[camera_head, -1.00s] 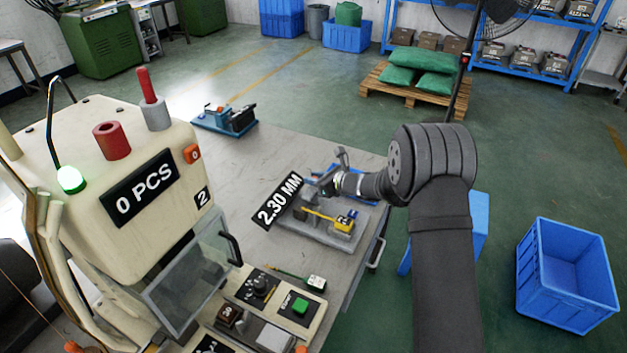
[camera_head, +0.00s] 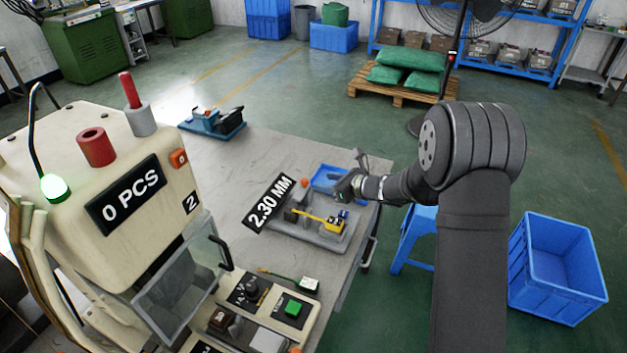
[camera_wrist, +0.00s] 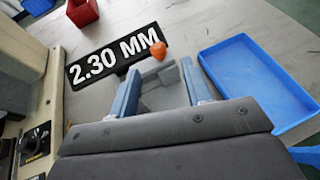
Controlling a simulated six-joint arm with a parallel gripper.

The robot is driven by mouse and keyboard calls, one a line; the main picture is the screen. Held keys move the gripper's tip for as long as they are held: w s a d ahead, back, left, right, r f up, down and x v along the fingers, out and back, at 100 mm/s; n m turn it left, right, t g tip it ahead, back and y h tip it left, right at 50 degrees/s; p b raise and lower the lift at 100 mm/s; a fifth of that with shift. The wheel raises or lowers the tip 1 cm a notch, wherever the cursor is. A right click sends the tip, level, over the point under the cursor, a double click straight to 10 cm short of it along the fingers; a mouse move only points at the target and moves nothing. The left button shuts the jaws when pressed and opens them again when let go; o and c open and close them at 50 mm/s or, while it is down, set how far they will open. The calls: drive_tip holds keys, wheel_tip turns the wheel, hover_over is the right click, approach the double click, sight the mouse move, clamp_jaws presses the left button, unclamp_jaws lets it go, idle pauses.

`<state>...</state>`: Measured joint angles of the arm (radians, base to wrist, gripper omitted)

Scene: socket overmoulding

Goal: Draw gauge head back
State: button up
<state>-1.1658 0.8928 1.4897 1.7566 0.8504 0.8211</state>
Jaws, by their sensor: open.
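The gauge stands on the table with a grey base (camera_head: 308,232) and a black display (camera_head: 269,203) reading 2.30 MM. An orange knob (camera_head: 305,182) shows at its far side. In the wrist view the knob (camera_wrist: 159,50) appears beyond and between my fingertips, in front of the display (camera_wrist: 115,55). A yellow part (camera_head: 333,225) with a yellow strip lies on the base. My gripper (camera_head: 350,178) is over the table at the far right of the gauge, apart from the knob. Its two blue-grey fingers (camera_wrist: 161,70) are spread with nothing held between them.
A shallow blue tray (camera_head: 328,179) lies close behind the gauge, and to the right of my fingers in the wrist view (camera_wrist: 255,80). The moulding machine (camera_head: 110,190), reading 0 PCS, stands left. A blue fixture (camera_head: 213,122) sits at the table's far end.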

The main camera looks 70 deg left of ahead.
sight(306, 179)
drive_tip(key=v, duration=0.7)
drive_tip(key=shift+w+d, duration=0.2)
drive_tip(key=shift+d, duration=0.1)
drive_tip(key=shift+r, duration=0.1)
drive_tip(key=x, duration=1.7)
drive_tip(key=shift+s+a, duration=0.2)
drive_tip(key=shift+s, duration=0.05)
drive_tip(key=shift+d+r, duration=0.1)
